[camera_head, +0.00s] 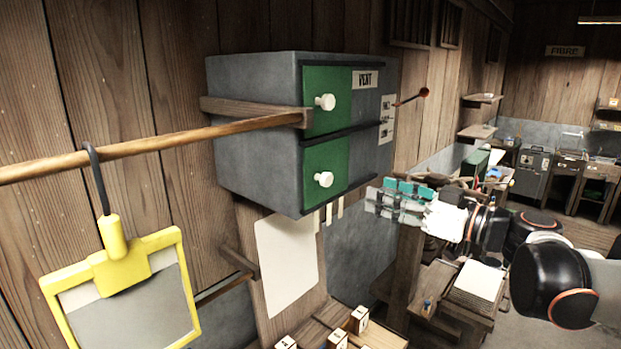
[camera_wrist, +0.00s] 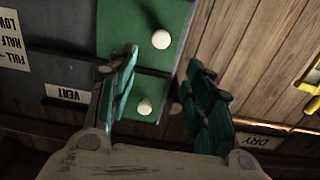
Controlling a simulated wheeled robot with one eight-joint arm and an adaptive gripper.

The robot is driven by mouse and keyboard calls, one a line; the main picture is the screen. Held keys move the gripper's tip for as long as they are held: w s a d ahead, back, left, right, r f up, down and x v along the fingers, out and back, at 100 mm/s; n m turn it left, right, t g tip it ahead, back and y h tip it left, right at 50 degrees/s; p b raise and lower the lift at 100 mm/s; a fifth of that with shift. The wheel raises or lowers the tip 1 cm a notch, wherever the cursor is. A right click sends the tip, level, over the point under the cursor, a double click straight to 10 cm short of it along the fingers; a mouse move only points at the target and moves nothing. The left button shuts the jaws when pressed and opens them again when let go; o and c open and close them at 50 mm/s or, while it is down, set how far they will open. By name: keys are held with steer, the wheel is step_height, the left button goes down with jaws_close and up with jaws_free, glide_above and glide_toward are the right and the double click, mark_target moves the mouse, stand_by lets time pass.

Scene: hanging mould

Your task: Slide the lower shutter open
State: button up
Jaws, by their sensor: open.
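A grey vent box (camera_head: 250,135) on the wall carries two green shutters, each with a white knob. The upper shutter (camera_head: 345,98) sits directly above. My gripper (camera_head: 381,198) is open and empty, right of the lower shutter and apart from it. The wrist view is upside down; there the lower shutter's knob (camera_wrist: 161,39) shows just beyond and between the open fingertips (camera_wrist: 162,60). The upper knob (camera_wrist: 145,106) shows between the fingers.
A wooden rod (camera_head: 150,143) crosses in front of the box at left, and a yellow-framed mould (camera_head: 115,260) hangs from it. A VENT label (camera_head: 365,79) and a level label (camera_head: 388,118) are on the box. A white sheet (camera_head: 287,262) and small blocks (camera_head: 358,320) are below.

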mark_target(330, 179)
steer(key=x, duration=1.3)
steer(key=shift+w+a, duration=0.15)
steer(key=shift+a, duration=0.1)
jaws_close()
